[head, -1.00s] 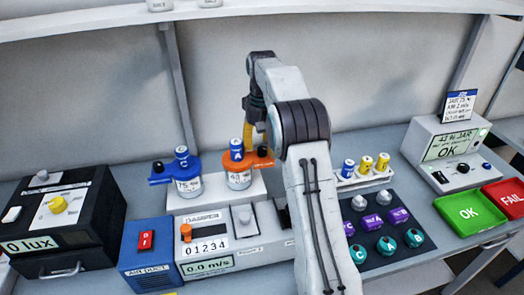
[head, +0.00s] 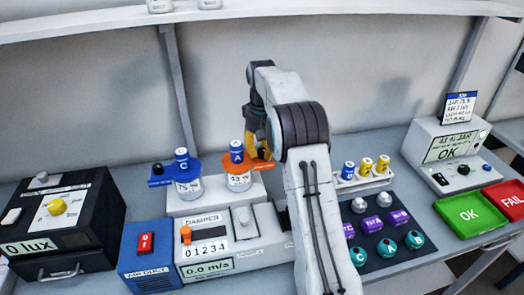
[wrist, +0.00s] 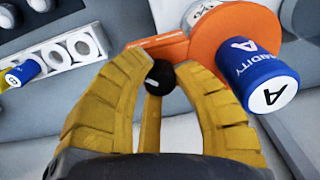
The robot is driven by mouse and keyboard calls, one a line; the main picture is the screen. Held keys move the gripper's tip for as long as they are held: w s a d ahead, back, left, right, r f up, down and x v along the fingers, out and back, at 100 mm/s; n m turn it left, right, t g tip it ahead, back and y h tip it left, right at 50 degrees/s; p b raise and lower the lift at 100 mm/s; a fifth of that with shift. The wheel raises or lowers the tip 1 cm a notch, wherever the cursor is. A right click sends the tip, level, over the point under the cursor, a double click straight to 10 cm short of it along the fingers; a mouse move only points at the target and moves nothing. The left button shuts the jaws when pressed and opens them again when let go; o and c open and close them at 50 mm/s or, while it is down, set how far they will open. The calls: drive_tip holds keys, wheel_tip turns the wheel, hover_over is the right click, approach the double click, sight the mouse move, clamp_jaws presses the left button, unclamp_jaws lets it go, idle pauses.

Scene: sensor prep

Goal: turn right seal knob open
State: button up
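The right jar (head: 239,183) wears an orange collar (head: 236,166) and holds a blue sensor marked A (head: 237,151). In the wrist view, the orange collar (wrist: 240,28) and sensor A (wrist: 262,72) are at upper right. The black seal knob (wrist: 160,76) lies between my yellow fingertips, which appear to touch it on both sides. My gripper (head: 262,148) looks shut on the knob, beside the jar's right side in the head view. There the fingers and arm hide the knob.
The left jar (head: 188,189) with blue collar and sensor C stands close by on the same white block. A damper box (head: 205,240) is in front. A rack of sensors (head: 363,179) and a dark panel of knobs (head: 388,252) lie right of my arm.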

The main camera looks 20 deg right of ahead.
clamp_jaws()
drive_tip(key=m+p, duration=0.2)
drive_tip(key=m, duration=0.2)
drive_tip(key=shift+s+p, duration=0.1)
drive_tip(key=shift+p, duration=0.3)
drive_tip(key=m+p, duration=0.1)
drive_tip(key=m, duration=0.3)
drive_tip(key=shift+m+p, duration=0.3)
drive_tip(key=shift+p, duration=0.1)
drive_tip(key=m+p, duration=0.1)
drive_tip(key=m, duration=0.3)
drive_tip(key=shift+f, duration=0.1)
drive_tip(key=m, duration=0.5)
drive_tip(key=shift+p, duration=0.4)
drive_tip(key=shift+f, duration=0.1)
drive_tip(key=o, duration=0.7)
unclamp_jaws()
